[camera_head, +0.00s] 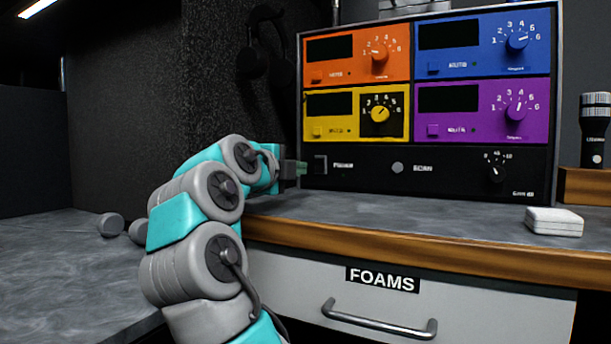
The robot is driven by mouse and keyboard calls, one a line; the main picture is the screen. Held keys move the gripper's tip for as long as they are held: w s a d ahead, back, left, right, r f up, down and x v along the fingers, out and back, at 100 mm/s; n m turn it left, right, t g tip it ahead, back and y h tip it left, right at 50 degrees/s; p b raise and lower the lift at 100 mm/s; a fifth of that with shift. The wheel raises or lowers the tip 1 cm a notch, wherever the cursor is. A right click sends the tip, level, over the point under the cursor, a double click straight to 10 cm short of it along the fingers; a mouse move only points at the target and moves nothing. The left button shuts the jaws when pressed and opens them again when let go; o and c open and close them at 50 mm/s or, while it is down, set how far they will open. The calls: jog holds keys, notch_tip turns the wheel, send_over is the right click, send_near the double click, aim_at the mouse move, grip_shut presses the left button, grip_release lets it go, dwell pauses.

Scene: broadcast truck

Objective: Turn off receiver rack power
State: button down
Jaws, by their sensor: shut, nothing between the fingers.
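The receiver rack (430,95) stands on the desk, with orange, blue, yellow and purple modules above a black bottom panel. A dark rocker switch (320,165) sits at the bottom panel's left end, beside the label POWER (343,165). Its on or off position is too small to tell. My gripper (303,168) is shut and empty, just left of the switch, at the same height. I cannot tell whether its tips touch the switch or the panel. My arm reaches up from the bottom of the view.
On the bottom panel are a SCAN button (397,168) and a gain knob (496,168). A small white case (554,221) lies on the desk at right, near a black flashlight (594,130) on a wooden block. Headphones (262,45) hang on the dark wall. A FOAMS drawer (383,300) is below.

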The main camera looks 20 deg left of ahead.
jog(key=s, duration=0.3)
jog(key=s+r, duration=0.1)
jog(key=s, duration=0.1)
jog(key=shift+s+a, duration=0.2)
jog(key=shift+a, duration=0.1)
